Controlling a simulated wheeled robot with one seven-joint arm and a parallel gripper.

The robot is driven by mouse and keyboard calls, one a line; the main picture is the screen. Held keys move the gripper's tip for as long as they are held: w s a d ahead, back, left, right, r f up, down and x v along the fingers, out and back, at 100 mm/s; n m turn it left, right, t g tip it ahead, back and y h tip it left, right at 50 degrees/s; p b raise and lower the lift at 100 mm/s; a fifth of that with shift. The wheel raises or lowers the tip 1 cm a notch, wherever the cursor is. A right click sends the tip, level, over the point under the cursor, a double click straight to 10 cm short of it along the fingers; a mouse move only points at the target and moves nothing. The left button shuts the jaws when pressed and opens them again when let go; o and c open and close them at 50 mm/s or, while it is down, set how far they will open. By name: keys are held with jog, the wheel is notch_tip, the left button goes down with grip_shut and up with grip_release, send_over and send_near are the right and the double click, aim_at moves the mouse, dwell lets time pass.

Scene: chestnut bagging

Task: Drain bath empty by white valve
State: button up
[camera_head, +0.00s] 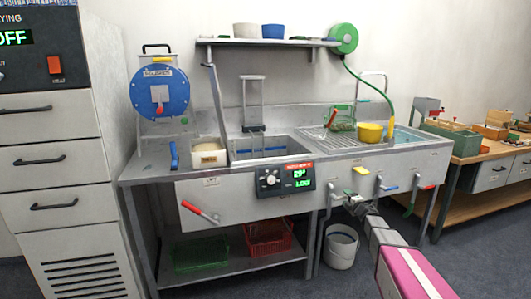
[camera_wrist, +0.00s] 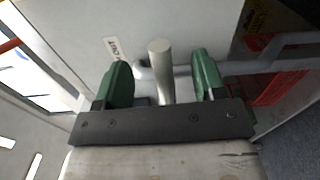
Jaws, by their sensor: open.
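My gripper (camera_wrist: 162,78) is open in the wrist view, with a green finger on each side of a pale upright handle (camera_wrist: 160,70). Gaps show on both sides, so neither finger touches it. The handle joins a grey horizontal pipe (camera_wrist: 245,68); it looks like the white valve's lever. In the head view my gripper (camera_head: 352,203) is under the front of the steel sink bench, largely hiding that valve. The bath is a sunken basin (camera_head: 262,149) in the bench; its water level is hard to tell. A control box (camera_head: 285,178) shows 29° and LOW.
A red lever (camera_head: 200,212) is on the left panel. A white bucket (camera_head: 341,246) stands below. A red crate (camera_head: 268,238) is on the lower shelf.

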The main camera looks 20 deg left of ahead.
jog(key=v, duration=0.9)
dwell(0.3)
jog(key=s+d+f+m+g+h, duration=0.4)
jog(key=s+d+m+h, duration=0.65)
jog(key=m, duration=0.65)
jog(key=s+a+f+m+g, duration=0.1)
jog(key=s+a+m+g, duration=0.1)
jog(key=s, duration=0.6)
jog(key=s+a+f+m+g, duration=0.1)
jog(key=s+a+m+g, duration=0.1)
jog(key=s+g, duration=0.3)
jog(key=s+a+f+m+g, duration=0.1)
jog(key=s+a+m+g, duration=0.1)
jog(key=s, duration=0.9)
jog(key=shift+a+f+m+g+y, duration=0.25)
jog(key=shift+m+g+y, duration=0.2)
jog(key=shift+m+g, duration=0.55)
